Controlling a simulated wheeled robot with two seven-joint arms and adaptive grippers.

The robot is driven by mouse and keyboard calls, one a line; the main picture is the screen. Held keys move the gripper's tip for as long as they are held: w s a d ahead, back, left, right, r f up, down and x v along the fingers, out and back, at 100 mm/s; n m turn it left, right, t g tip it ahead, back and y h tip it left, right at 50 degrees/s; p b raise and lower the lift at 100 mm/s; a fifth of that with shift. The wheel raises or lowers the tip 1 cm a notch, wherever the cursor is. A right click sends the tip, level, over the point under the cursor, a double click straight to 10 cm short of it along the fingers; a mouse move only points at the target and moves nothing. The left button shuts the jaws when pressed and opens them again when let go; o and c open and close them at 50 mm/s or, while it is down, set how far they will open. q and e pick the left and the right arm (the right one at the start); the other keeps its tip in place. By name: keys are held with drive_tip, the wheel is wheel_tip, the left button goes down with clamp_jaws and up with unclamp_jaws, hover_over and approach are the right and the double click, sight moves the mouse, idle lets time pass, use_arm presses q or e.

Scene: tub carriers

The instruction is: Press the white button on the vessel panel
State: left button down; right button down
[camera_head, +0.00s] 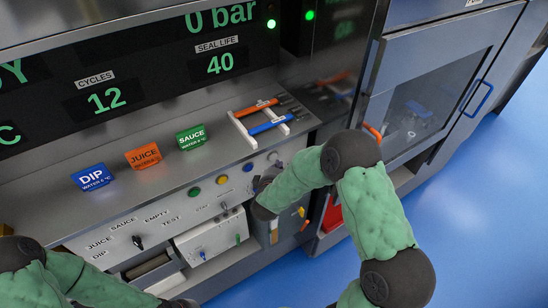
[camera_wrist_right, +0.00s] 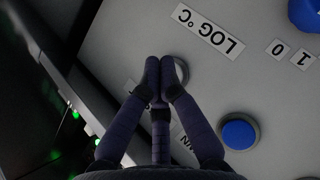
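The vessel panel (camera_head: 165,215) is the pale sloped front below the steel counter. A pale round button (camera_head: 273,157), which looks like the white one, sits at its right end. In the right wrist view the pale button (camera_wrist_right: 182,70) is beside the "LOG °C" label, partly hidden behind my fingertips. My right gripper (camera_wrist_right: 160,72) has its dark fingers together, with nothing seen between them. Its tips overlap the button's edge; I cannot tell whether they touch. In the head view my right gripper (camera_head: 264,182) is by the panel's right end. My left arm shows at the bottom left; its fingers are not clear.
Green (camera_head: 194,192), yellow (camera_head: 222,180) and blue (camera_head: 247,167) buttons line the panel; the blue one also shows in the wrist view (camera_wrist_right: 239,132). A black selector knob (camera_head: 137,241) is lower left. Labelled blocks and a white rack (camera_head: 240,125) stand on the counter.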

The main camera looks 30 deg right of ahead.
drive_tip(key=s+p, duration=0.1)
drive_tip(key=s, duration=0.4)
drive_tip(key=shift+d, duration=0.2)
idle(0.7)
drive_tip(key=s+a+f+m+g+y+b, duration=0.2)
drive_tip(key=s+a+f+y+b, duration=0.3)
drive_tip(key=f, duration=0.6)
drive_tip(key=a+f+m+g+y+b, duration=0.1)
drive_tip(key=a+f+m+g+y, duration=0.15)
drive_tip(key=a+f, duration=0.6)
drive_tip(key=s+a+f+m+g+y+b, duration=0.2)
drive_tip(key=s+a+f+g, duration=0.1)
drive_tip(key=s+f, duration=0.3)
drive_tip(key=s+a+f+m+g+y+b, duration=0.2)
drive_tip(key=s+a+f, duration=0.3)
drive_tip(key=s, duration=0.5)
wheel_tip(320, 180, down, 3)
drive_tip(key=shift+s+a+r+g+y, duration=0.2)
drive_tip(key=shift+s+a+g+y, duration=0.1)
drive_tip(key=shift+g+y, duration=0.35)
